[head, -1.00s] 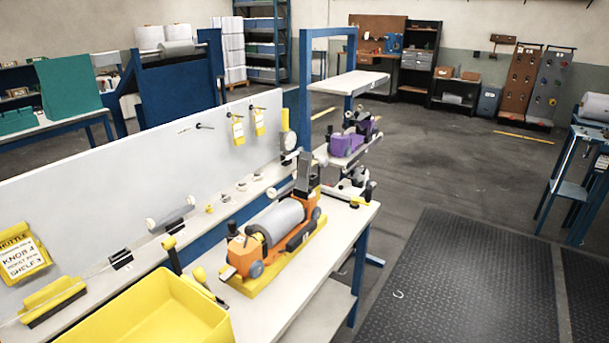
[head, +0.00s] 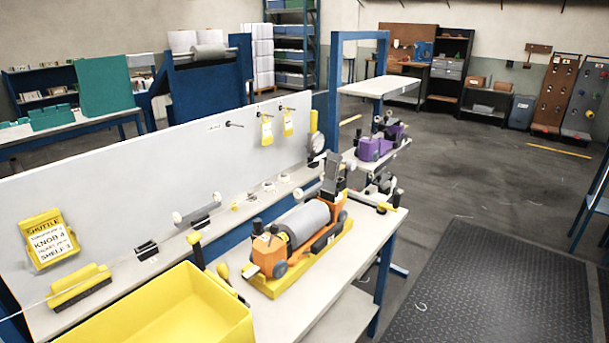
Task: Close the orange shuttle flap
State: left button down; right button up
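The orange shuttle (head: 267,254) sits in a yellow cradle (head: 290,281) on the white workbench, with a large grey roll (head: 304,222) lying in it. A dark grey flap (head: 332,172) stands up, tilted, at the shuttle's far end. It looks raised clear of the roll. Neither of my grippers shows in the head view.
A yellow bin (head: 180,312) stands at the bench's near end. A yellow card holder (head: 49,240) reads SHUTTLE, KNOB 4, SHELF 3. A purple shuttle (head: 375,149) rests on a farther stand. Dark mats (head: 490,280) cover the floor to the right.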

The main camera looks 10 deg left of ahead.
aim_at(333, 162)
jog(key=i+l+u, duration=0.1)
jog(key=u, duration=0.35)
jog(key=i+l+u, duration=0.1)
jog(key=u, duration=0.4)
jog(key=i+l+u, duration=0.1)
jog(key=l+u, duration=0.15)
jog(key=u, duration=0.2)
jog(key=l+u, duration=0.2)
jog(key=u, duration=0.3)
jog(key=l+u, duration=0.2)
jog(key=l, duration=0.25)
jog(key=l+u, duration=0.15)
jog(key=l, duration=0.3)
jog(key=l+u, duration=0.2)
jog(key=l, duration=0.25)
jog(key=k+l+u, duration=0.15)
jog(key=l, duration=0.3)
jog(key=l+u, duration=0.2)
jog(key=l, duration=0.25)
jog(key=k+l+u, duration=0.2)
jog(key=l, duration=0.2)
